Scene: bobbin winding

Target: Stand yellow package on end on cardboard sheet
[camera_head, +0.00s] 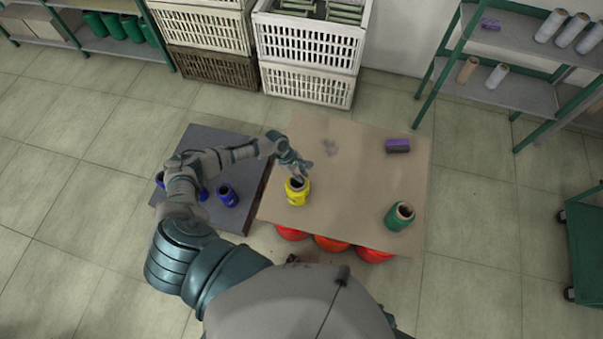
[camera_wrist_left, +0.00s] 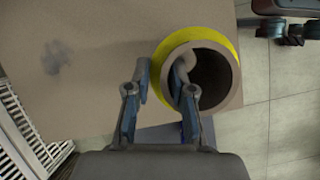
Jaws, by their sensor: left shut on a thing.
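The yellow package (camera_head: 297,193) is a yellow spool with a brown hollow core. It looks upright, core opening up, over the left part of the cardboard sheet (camera_head: 350,165); I cannot tell whether its base touches the sheet. My left gripper (camera_head: 301,174) reaches it from above and is shut on its wall. In the left wrist view one finger is inside the core of the yellow package (camera_wrist_left: 225,50) and the other is outside, left of the rim. The package's lower part is hidden there. My right gripper is not in view.
A green spool (camera_head: 398,217) and a purple and dark block (camera_head: 397,146) are on the sheet. Red spools (camera_head: 331,243) sit under its front edge. A dark board (camera_head: 205,141) at left holds blue spools (camera_head: 228,195). The sheet's middle is clear. Crates (camera_head: 308,50) stand behind.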

